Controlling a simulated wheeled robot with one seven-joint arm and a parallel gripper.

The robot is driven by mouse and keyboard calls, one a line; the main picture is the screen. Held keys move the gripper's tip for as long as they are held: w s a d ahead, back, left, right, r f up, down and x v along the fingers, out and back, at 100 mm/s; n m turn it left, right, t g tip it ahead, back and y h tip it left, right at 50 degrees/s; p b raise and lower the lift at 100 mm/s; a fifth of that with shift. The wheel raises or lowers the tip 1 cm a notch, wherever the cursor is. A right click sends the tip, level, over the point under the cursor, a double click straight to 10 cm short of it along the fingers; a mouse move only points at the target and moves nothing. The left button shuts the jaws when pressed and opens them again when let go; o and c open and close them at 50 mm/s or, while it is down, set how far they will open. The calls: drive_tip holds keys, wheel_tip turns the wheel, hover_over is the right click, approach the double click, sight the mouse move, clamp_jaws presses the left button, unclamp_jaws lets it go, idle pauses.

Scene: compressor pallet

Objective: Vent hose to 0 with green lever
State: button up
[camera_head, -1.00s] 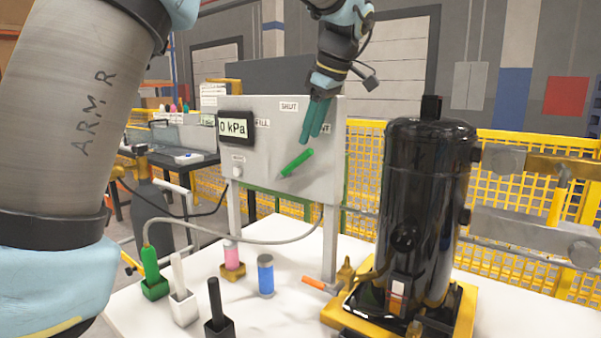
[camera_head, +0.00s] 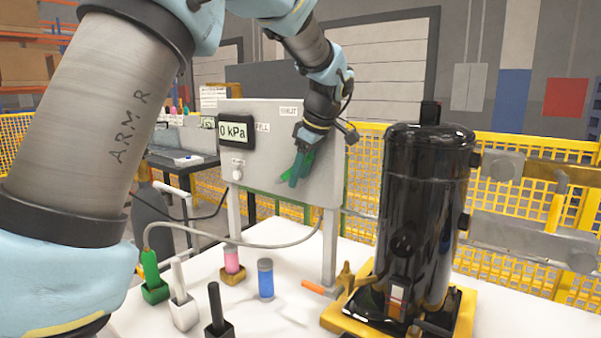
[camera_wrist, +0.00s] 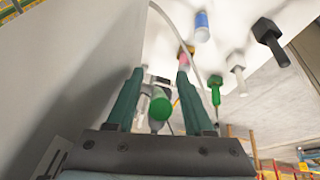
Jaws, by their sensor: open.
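The green lever (camera_head: 308,161) is on the front of the grey panel (camera_head: 262,160), mostly covered by my gripper (camera_head: 293,180) in the head view. My gripper is open. In the wrist view, the rounded green end of the lever (camera_wrist: 160,106) shows between the two teal fingers of my gripper (camera_wrist: 160,76), with no clear sign of a grip. The display (camera_head: 234,130) reads 0 kPa. The grey hose (camera_head: 225,245) runs from the green-handled tool (camera_head: 150,268) towards the panel's underside. A SHUT label shows at the panel's top; FILL is at its left.
A black compressor (camera_head: 425,215) stands on a yellow base to the right of the panel. A blue bottle (camera_head: 265,278), a pink bottle (camera_head: 232,261), and white and black tools (camera_head: 215,308) in holders stand on the white table below. Yellow fencing is behind.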

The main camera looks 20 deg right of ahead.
drive_tip(key=shift+c, duration=0.2)
clamp_jaws()
idle(1.1)
